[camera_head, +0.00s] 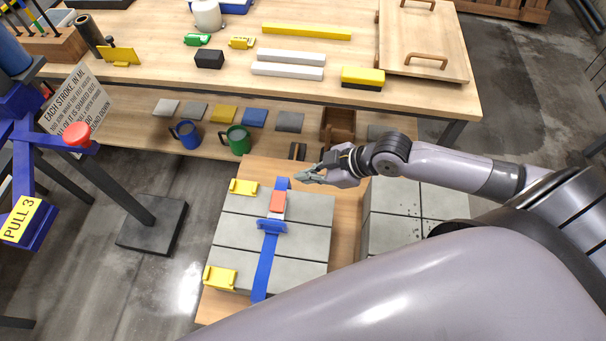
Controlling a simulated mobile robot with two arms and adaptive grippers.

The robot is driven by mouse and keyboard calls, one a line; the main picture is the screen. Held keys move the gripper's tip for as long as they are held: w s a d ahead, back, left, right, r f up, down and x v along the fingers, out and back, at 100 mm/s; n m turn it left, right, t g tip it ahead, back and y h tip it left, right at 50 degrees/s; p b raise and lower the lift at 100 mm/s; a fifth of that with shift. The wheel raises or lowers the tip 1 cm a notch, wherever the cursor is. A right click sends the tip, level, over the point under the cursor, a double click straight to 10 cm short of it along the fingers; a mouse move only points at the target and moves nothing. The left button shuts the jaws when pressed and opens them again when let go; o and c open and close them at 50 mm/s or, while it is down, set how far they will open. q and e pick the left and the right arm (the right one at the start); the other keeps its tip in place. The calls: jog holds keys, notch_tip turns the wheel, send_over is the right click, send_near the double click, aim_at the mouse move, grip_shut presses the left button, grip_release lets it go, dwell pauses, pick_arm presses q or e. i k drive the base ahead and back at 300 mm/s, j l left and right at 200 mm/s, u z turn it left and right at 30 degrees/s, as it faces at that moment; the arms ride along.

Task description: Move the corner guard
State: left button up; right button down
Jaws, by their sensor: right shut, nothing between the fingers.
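A yellow corner guard (243,187) sits on the far left corner of a stack of grey concrete slabs (240,235). A second yellow corner guard (220,277) sits on the near left corner. A blue strap (264,275) runs over the slabs, with a blue buckle (271,226) and a red handle (278,203) on it. My right gripper (304,179) is shut and empty, above the far edge of the slabs, right of the strap's far end and apart from both yellow guards. My left gripper is out of view.
A wooden bench (330,15) with bars and small blocks stands behind. Its lower shelf holds a blue mug (187,134), a green mug (238,139) and several tiles. A second slab stack (393,215) is at right, under my arm. A blue stand (30,140) is at left.

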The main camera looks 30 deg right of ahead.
aim_at(222, 278)
jog(key=k+j, duration=0.3)
jog(key=k, duration=0.15)
jog(key=k+j, duration=0.3)
jog(key=k, duration=0.15)
jog(key=k+j, duration=0.35)
jog(key=k, duration=0.1)
